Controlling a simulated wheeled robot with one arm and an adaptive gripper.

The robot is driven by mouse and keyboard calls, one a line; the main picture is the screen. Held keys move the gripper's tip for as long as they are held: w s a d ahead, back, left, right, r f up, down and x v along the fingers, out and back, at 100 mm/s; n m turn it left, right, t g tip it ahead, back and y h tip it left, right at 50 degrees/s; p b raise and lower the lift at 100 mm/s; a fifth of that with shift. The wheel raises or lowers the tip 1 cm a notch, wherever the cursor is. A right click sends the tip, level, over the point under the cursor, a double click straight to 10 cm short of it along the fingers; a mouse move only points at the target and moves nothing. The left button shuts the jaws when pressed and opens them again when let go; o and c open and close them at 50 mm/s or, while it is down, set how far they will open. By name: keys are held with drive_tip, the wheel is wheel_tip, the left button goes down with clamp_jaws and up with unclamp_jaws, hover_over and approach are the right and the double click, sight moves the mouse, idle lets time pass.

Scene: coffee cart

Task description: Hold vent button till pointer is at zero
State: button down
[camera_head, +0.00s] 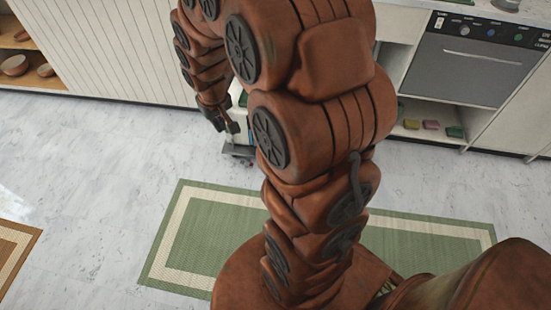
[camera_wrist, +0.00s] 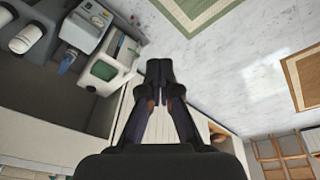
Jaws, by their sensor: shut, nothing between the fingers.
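My gripper (camera_wrist: 160,68) is shut and empty in the middle of the wrist view. It shows small in the head view (camera_head: 231,127), partly behind my arm, in front of a small white and green unit (camera_head: 243,101) on a dark base. In the wrist view, a grey and white machine (camera_wrist: 88,24) with knobs on top stands at left, apart from the fingertips. Beside it is a white unit with a green panel (camera_wrist: 103,70). I cannot make out a vent button or a pointer in either view.
Two white cylinders (camera_wrist: 25,38) stand at the wrist view's upper left. A green mat (camera_head: 205,230) and a brown mat (camera_head: 12,250) lie on the pale floor. An oven (camera_head: 468,65) stands at upper right. A shelf with bowls (camera_head: 15,65) is at upper left.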

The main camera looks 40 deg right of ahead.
drive_tip(key=w+d+f+m+t+b, duration=0.1)
drive_tip(key=w+d+f+b, duration=0.2)
drive_tip(key=w+d+f, duration=0.5)
drive_tip(key=w+d+f+t+h+b, duration=0.1)
drive_tip(key=w+d+f+t+b, duration=0.2)
drive_tip(key=f, duration=1)
drive_tip(key=w+d+f+m+b, duration=0.1)
drive_tip(key=w+d+f+b, duration=0.35)
drive_tip(key=d+f, duration=0.4)
drive_tip(key=s+d+f+t+b, duration=0.2)
drive_tip(key=f+b, duration=0.1)
drive_tip(key=f, duration=0.9)
drive_tip(key=s+d+f+m+t+h+b, duration=0.1)
drive_tip(key=s+d+f+t+b, duration=0.1)
drive_tip(key=f, duration=1)
drive_tip(key=s+d+f+m+t+b, duration=0.1)
drive_tip(key=d+f+b, duration=0.3)
drive_tip(key=f, duration=0.9)
drive_tip(key=shift+s+d+t+h+b, duration=0.2)
drive_tip(key=shift+s+t+h+b, duration=0.15)
drive_tip(key=shift+s+b, duration=0.65)
drive_tip(key=shift+w, duration=0.1)
drive_tip(key=w+d+b, duration=0.4)
drive_tip(key=w+d, duration=0.1)
drive_tip(key=d, duration=0.2)
drive_tip(key=shift+d+b, duration=0.15)
drive_tip(key=shift+b, duration=0.25)
drive_tip(key=shift+w+d, duration=0.1)
